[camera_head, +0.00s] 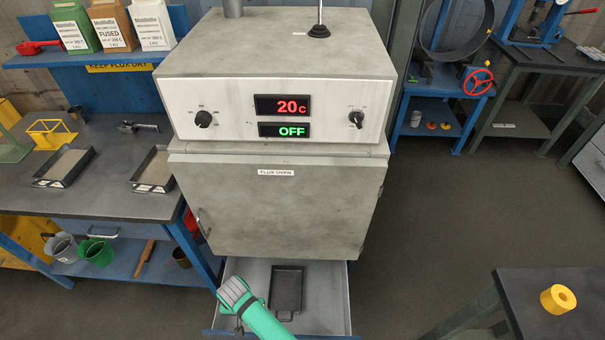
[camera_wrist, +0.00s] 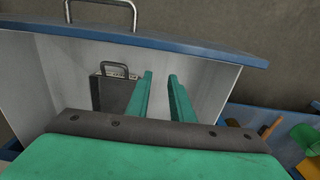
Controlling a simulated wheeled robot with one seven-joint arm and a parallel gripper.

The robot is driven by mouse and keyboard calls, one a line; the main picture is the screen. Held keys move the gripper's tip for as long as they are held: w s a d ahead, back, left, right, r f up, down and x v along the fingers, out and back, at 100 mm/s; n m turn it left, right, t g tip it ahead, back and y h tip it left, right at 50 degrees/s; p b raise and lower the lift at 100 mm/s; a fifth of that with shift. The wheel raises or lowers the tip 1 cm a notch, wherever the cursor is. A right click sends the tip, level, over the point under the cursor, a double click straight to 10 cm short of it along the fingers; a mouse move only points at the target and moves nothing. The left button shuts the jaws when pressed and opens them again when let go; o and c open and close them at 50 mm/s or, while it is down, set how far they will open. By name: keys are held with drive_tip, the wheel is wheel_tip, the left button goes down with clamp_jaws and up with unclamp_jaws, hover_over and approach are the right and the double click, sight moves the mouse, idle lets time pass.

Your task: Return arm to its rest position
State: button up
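My gripper (camera_wrist: 160,78) shows in the wrist view as two green fingers with a clear gap between them. It is open and I see nothing held. My green arm (camera_head: 266,322) enters from the bottom of the head view. Its end is over the left part of the pulled-out drawer (camera_head: 336,298) below the flux oven. A dark tray (camera_head: 287,287) with a handle lies in the drawer, to the right of the arm's end. In the wrist view the tray (camera_wrist: 112,92) is beyond the fingers and apart from them.
The flux oven (camera_head: 280,210) has its door shut and reads 20C and OFF. A workbench (camera_head: 90,190) with two trays is at left, with buckets on its lower shelf. A dark table (camera_head: 530,320) with a yellow ring (camera_head: 558,299) is at lower right. Floor between is clear.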

drive_tip(key=a+r+t+y, duration=0.1)
drive_tip(key=a+r+y, duration=0.35)
drive_tip(key=a, duration=0.75)
drive_tip(key=w+a+r+m+t+y, duration=0.1)
drive_tip(key=a+r+t+y, duration=0.1)
drive_tip(key=a+r+t, duration=0.45)
drive_tip(key=w+a+r+m+t+y, duration=0.1)
drive_tip(key=a+r+m+y, duration=0.2)
drive_tip(key=r, duration=0.7)
drive_tip(key=s+d+r+t+h, duration=0.1)
drive_tip(key=s+d+t+h, duration=0.15)
drive_tip(key=s+d, duration=0.45)
drive_tip(key=s+d+t+h, duration=0.1)
drive_tip(key=s+d+h, duration=0.25)
drive_tip(key=d, duration=0.65)
drive_tip(key=s+d+r+t+h, duration=0.1)
drive_tip(key=s+d+h, duration=0.1)
drive_tip(key=s+d, duration=0.5)
drive_tip(key=s+d+r+n+t, duration=0.1)
drive_tip(key=s+d+r+n, duration=0.1)
drive_tip(key=d, duration=0.6)
drive_tip(key=s+d+r+n+t+h, duration=0.1)
drive_tip(key=s+d+r+n, duration=0.1)
drive_tip(key=s+d+r, duration=0.2)
drive_tip(key=d+r, duration=0.2)
drive_tip(key=d, duration=0.1)
drive_tip(key=shift+s+d+r, duration=0.3)
drive_tip(key=shift+s+d, duration=0.05)
drive_tip(key=shift+s, duration=0.05)
drive_tip(key=shift+s, duration=0.1)
